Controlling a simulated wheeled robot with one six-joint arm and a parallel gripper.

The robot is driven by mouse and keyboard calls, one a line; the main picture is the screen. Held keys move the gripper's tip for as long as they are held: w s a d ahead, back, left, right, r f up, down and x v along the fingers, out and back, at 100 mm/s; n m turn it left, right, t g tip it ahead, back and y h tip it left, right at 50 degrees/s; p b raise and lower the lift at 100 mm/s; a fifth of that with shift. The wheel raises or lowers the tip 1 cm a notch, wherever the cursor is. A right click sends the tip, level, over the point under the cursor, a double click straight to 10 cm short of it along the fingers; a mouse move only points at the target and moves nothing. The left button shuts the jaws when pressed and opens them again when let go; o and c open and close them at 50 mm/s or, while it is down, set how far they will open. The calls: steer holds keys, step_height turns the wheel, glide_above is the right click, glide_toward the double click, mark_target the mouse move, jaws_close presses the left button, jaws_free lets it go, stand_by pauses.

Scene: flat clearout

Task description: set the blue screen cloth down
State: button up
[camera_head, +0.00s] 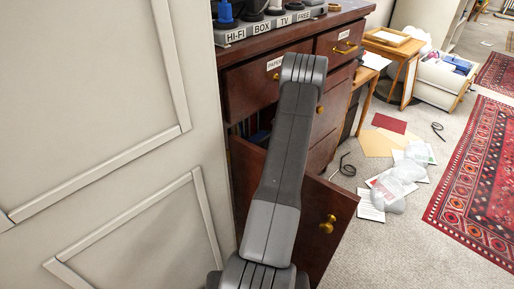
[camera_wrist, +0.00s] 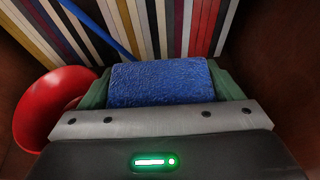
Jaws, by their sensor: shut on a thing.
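The blue screen cloth (camera_wrist: 160,82) is a textured blue pad in the wrist view. My gripper (camera_wrist: 162,92) is shut on it, with a green part showing at each side of the cloth. My gripper is not clearly visible there.
A red round bowl-like object (camera_wrist: 45,105) is left of my gripper, and a thin blue rod (camera_wrist: 95,28) lies beyond. A pale panelled door (camera_head: 100,130) stands close on the left. Papers (camera_head: 390,185) and cables (camera_head: 347,168) litter the floor right of the cabinet.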

steer(key=shift+f+b, duration=0.3)
steer(key=shift+f, duration=1.35)
steer(key=shift+f, duration=0.1)
steer(key=shift+f+b, duration=0.15)
steer(key=shift+b, duration=0.15)
steer(key=o, duration=0.7)
steer(key=shift+r+p, duration=0.25)
steer(key=shift+p, duration=0.05)
steer(key=shift+s+d+r, duration=0.2)
steer(key=shift+s+d, duration=0.05)
steer(key=p+v, duration=0.2)
steer(key=v, duration=0.9)
